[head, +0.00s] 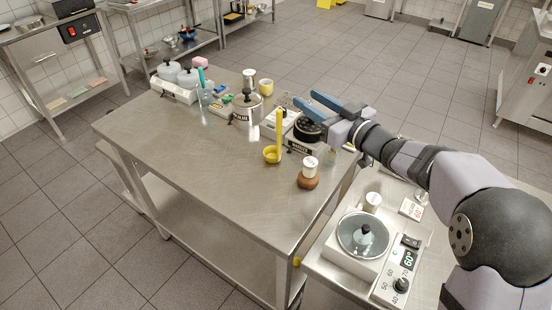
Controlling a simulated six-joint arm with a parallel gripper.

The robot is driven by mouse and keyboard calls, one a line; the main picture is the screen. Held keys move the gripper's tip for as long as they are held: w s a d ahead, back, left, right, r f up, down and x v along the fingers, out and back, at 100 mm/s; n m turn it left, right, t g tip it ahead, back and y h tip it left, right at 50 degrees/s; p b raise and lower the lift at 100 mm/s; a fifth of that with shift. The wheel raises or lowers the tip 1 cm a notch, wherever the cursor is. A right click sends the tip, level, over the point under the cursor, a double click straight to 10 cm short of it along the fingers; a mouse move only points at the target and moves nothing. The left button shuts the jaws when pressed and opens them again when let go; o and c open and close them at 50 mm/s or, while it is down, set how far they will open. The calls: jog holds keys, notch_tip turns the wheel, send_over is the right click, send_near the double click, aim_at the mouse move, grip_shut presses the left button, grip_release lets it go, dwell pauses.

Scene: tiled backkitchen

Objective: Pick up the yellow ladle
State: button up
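The yellow ladle (279,132) is on the steel table, near the middle of its right half. Its handle points up and its small round bowl (271,156) is at the bottom. My gripper (298,96) has two blue fingers, which are apart with a gap between them. Nothing shows between them. In the picture the gripper is above and to the right of the ladle, over the hot plate area, and does not appear to touch the ladle. The exact height of the fingers is hard to tell.
The table's front left (200,165) is clear.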

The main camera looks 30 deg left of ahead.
jog(key=s+a+f+n+g+y, duration=0.1)
jog(key=s+a+f+g, duration=0.1)
jog(key=s+a, duration=0.1)
send_near(281, 121)
jog(key=s+x, duration=0.1)
jog(key=x, duration=0.3)
jog(key=shift+w+a+r+p, duration=0.1)
jog(key=shift+w+a+p, duration=0.2)
jog(key=shift+a, duration=0.2)
jog(key=shift+w+a+f+p, duration=0.1)
jog(key=shift+w+a+p, duration=0.1)
jog(key=shift+a+p, duration=0.25)
jog(key=shift+w+a+r+p, duration=0.1)
jog(key=shift+w+a+p, duration=0.15)
jog(key=shift+a, duration=0.3)
jog(key=shift+p+x, duration=0.85)
jog(key=shift+x, duration=1.15)
grip_shut()
